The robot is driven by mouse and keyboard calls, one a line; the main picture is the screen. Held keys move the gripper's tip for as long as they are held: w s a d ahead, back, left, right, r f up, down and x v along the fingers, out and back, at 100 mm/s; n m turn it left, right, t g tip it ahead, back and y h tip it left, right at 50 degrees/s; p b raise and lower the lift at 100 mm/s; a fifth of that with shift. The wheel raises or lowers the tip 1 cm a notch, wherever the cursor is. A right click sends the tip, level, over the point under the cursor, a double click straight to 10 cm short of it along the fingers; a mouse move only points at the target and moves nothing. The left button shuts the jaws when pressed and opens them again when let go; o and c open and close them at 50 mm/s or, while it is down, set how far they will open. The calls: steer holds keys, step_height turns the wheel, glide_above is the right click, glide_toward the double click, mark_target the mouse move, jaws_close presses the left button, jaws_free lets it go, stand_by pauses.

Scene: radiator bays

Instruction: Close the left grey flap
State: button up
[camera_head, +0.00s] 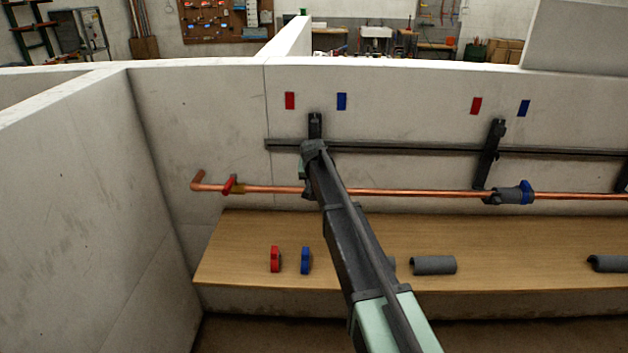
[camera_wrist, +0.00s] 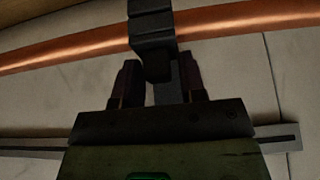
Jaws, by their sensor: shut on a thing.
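The left grey flap (camera_wrist: 152,32) is a dark grey, stepped piece in front of the copper pipe (camera_wrist: 230,20) in the wrist view. My gripper (camera_wrist: 158,82) is shut on the flap's end, with one finger on each side. In the head view my gripper (camera_head: 313,150) is at the left dark bracket (camera_head: 315,124), whose top shows above it. My arm hides the lower part of that bracket and the pipe behind it. I cannot tell how far the flap is turned. The copper pipe also runs along the wall in the head view (camera_head: 400,193).
A dark rail (camera_head: 410,149) crosses the wall. The right bracket (camera_head: 488,155) stands near a grey sleeve (camera_head: 505,196) with a blue clip (camera_head: 527,191). The wooden shelf (camera_head: 340,240) holds red (camera_head: 275,259) and blue (camera_head: 305,260) clips and grey sleeves (camera_head: 434,265). A side wall (camera_head: 80,200) bounds the left.

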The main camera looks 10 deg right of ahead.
steer(key=o, duration=0.7)
steer(key=shift+c, duration=0.2)
steer(key=p+v, duration=0.9)
steer(key=v, duration=0.1)
steer(key=shift+s+r, duration=0.2)
steer(key=shift+r, duration=0.1)
steer(key=s+f+n+g+b, duration=0.1)
steer(key=s+f+g, duration=0.1)
steer(key=s, duration=1.8)
steer(key=s+f+n+g+y+b, duration=0.1)
steer(key=s+f+g, duration=0.1)
steer(key=s, duration=1.8)
steer(key=shift+s+d+f+n+g, duration=0.25)
steer(key=shift+s+n+g, duration=0.1)
steer(key=shift+g, duration=0.35)
